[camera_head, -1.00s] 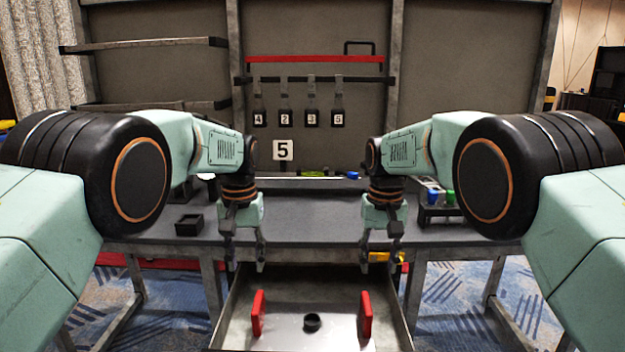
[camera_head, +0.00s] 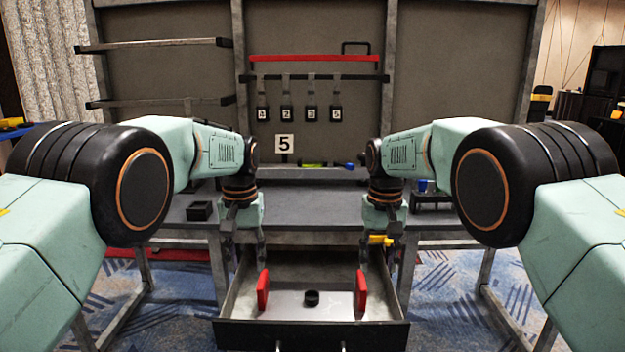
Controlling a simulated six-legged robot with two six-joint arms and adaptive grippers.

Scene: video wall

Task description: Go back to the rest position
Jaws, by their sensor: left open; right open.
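My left gripper (camera_head: 248,256) hangs fingers down over the left part of an open drawer, open and empty. My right gripper (camera_head: 376,258) hangs the same way over the right part of the drawer, open and empty. Both arms are bent alike, in a mirrored pose. The open drawer (camera_head: 311,334) juts out below the workbench, with its front panel and handles in view. Inside it are a light plate with two red upright pieces (camera_head: 263,289) (camera_head: 361,293) and a small black round part (camera_head: 312,298) between them.
The workbench (camera_head: 312,208) has a mostly clear top. A black box (camera_head: 199,211) sits at its left, and a dark holder (camera_head: 431,199) at its right. A yellow object (camera_head: 380,240) is near my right gripper.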

